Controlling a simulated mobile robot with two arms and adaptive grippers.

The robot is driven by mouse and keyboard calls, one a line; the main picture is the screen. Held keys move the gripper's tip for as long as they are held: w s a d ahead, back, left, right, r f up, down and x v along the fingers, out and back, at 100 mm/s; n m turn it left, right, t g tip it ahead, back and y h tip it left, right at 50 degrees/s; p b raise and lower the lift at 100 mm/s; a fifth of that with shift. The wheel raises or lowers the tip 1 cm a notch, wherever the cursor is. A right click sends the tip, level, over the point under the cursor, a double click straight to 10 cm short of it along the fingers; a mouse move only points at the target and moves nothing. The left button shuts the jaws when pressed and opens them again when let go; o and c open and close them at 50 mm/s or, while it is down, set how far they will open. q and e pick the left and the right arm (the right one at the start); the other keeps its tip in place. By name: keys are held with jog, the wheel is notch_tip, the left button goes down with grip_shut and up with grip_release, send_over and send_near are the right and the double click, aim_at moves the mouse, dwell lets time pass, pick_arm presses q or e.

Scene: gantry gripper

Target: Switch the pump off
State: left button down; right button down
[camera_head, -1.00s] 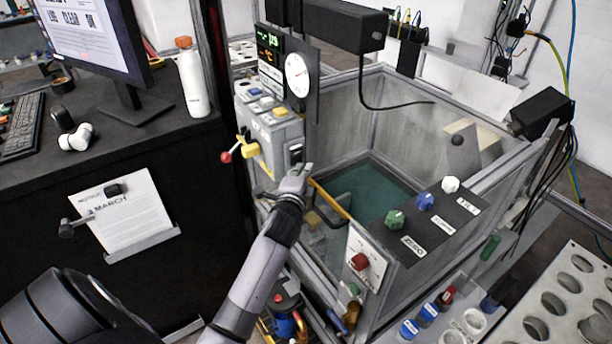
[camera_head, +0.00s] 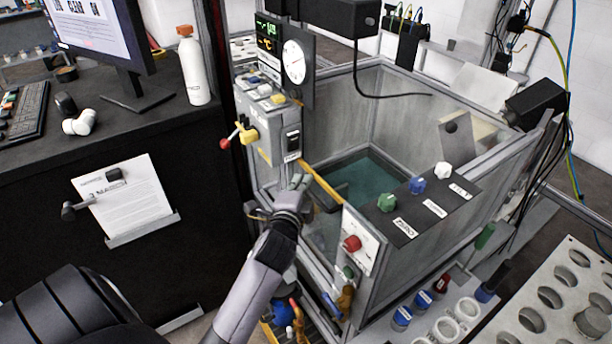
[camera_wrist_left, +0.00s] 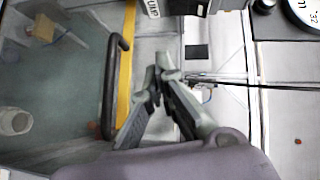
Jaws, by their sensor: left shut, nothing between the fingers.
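A dark rocker switch (camera_head: 292,142) sits on the front face of the grey control box (camera_head: 262,110), with a small white label below it. It is too small to tell which way the rocker is tipped or to read the label. My left gripper (camera_head: 299,181) is shut and empty, a little below the switch and apart from it, beside the tank's yellow-edged rim. In the left wrist view its fingers (camera_wrist_left: 160,84) meet at the tips with nothing between them. A partly cut-off label (camera_wrist_left: 152,8) shows at that view's top edge. My right gripper is not in view.
A yellow valve with a red-tipped lever (camera_head: 240,136) juts from the control box's left. The tank (camera_head: 400,250) has green, blue and white knobs, and a red knob (camera_head: 352,243) on its front panel. A dark bent handle (camera_wrist_left: 112,85) lies near my fingers.

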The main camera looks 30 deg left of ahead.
pick_arm(q)
jog(key=v, duration=0.3)
jog(key=shift+d, duration=0.25)
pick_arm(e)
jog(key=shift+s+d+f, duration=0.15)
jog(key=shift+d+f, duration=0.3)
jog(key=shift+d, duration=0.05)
